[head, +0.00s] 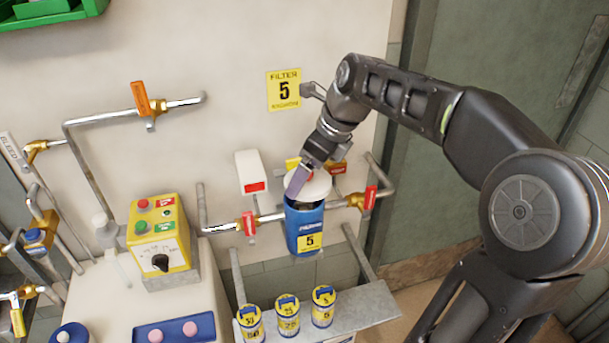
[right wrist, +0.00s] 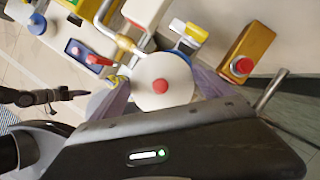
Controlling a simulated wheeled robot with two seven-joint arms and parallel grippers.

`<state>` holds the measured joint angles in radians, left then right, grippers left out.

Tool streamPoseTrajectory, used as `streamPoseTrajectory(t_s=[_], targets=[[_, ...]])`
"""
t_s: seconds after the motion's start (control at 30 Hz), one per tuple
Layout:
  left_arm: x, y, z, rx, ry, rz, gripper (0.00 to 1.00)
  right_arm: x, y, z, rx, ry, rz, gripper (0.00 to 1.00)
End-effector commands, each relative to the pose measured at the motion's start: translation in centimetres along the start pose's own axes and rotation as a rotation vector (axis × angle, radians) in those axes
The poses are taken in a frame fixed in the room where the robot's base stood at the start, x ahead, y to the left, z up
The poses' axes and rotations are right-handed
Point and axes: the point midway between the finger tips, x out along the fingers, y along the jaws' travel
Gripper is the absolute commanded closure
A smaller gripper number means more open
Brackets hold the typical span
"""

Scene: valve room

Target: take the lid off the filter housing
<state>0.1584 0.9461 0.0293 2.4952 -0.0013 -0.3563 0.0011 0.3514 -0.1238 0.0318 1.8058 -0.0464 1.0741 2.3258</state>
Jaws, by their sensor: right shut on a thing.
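The blue filter housing (head: 305,232), with a yellow "5" label, hangs upright on the pipe at the wall. Its round white lid (head: 319,187) is at its top; a dark patch shows between lid and blue rim, but I cannot tell how far apart they are. My right gripper (head: 300,180) reaches down to the lid from above. In the right wrist view its two purple fingers stand on opposite sides of the white lid (right wrist: 150,98), which has a red centre (right wrist: 160,86), and are shut on it. A dark gripper, seemingly my left (right wrist: 80,93), shows at the left there; its jaws are unclear.
Red-handled valves (head: 249,226) (head: 370,197) flank the housing on the pipe. A white box with a red mark (head: 251,172) is just left. Below, a grey shelf (head: 350,308) holds three yellow-and-blue canisters (head: 288,316). A yellow control box (head: 158,238) stands further left.

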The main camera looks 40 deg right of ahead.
Motion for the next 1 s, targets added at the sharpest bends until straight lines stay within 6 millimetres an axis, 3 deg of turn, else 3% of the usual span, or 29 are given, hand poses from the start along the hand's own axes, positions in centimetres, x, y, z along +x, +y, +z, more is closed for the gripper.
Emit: streamPoseTrajectory(t_s=[0.5, 0.7, 1.0], targets=[[2.7, -1.1, 0.0, 0.0, 0.001, 0.0, 0.67, -3.7, 9.9, -9.3, 0.0, -0.004, -0.006, 0.52], [2.9, -1.1, 0.0, 0.0, 0.002, 0.0, 0.67, -4.4, 11.8, -10.9, 0.0, -0.002, -0.003, 0.52], [2.9, -1.1, 0.0, 0.0, 0.002, 0.0, 0.67, -4.6, 12.2, -11.3, -0.001, -0.002, -0.001, 0.52]])
